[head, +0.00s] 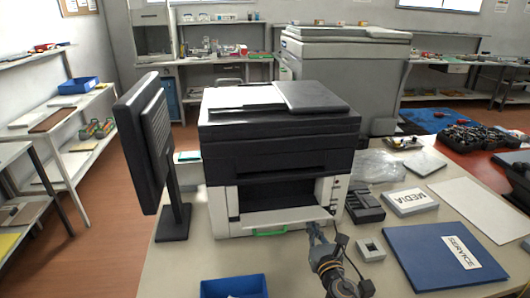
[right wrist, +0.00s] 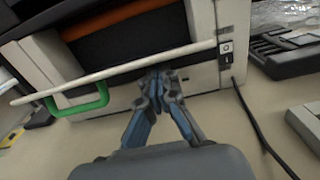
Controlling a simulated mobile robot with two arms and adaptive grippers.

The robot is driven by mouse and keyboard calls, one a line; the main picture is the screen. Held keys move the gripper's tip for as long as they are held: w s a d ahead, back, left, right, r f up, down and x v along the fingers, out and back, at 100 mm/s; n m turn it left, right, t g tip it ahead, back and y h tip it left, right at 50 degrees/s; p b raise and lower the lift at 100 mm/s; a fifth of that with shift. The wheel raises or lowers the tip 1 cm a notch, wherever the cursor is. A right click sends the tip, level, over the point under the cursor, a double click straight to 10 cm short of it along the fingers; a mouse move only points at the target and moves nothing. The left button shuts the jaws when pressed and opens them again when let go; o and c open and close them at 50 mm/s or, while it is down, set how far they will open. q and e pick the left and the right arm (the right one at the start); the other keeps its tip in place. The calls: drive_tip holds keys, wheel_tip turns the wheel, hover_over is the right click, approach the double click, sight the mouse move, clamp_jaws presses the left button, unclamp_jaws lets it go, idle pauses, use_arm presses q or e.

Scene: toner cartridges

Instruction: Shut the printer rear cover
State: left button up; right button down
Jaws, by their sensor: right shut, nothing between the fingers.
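The printer (head: 278,150) stands on the table with its cover side toward me. Its white rear cover (head: 285,216) is folded down, sticking out toward me, with the opening above it exposed. A green handle (head: 270,233) is at the cover's lower left; it also shows in the right wrist view (right wrist: 82,106). My right gripper (head: 316,232) is shut and empty near the right part of the cover's front edge. In the right wrist view its fingertips (right wrist: 158,82) are just below the edge of the cover (right wrist: 120,70); I cannot tell whether they touch. My left gripper is not in view.
A monitor (head: 148,145) stands left of the printer. A black tray (head: 364,207), a MEDIA box (head: 410,202), a small white box (head: 370,249) and a blue SERVICE folder (head: 440,258) lie to the right. A blue bin (head: 234,287) is at the front. A cable (right wrist: 262,135) runs near my gripper.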

sight(310, 215)
drive_tip(key=shift+r, duration=0.1)
drive_tip(key=shift+w+a+r+p, duration=0.1)
drive_tip(key=shift+w+r+p, duration=0.15)
drive_tip(key=shift+r+p, duration=0.25)
drive_tip(key=shift+w+r+p, duration=0.25)
drive_tip(key=shift+r+p, duration=0.1)
drive_tip(key=shift+r, duration=0.1)
drive_tip(key=shift+w+r, duration=0.1)
drive_tip(key=shift+r, duration=0.1)
drive_tip(key=shift+w+a+r+p, duration=0.2)
drive_tip(key=shift+w+r+p, duration=0.4)
drive_tip(key=shift+w+r, duration=0.2)
drive_tip(key=shift+w, duration=0.1)
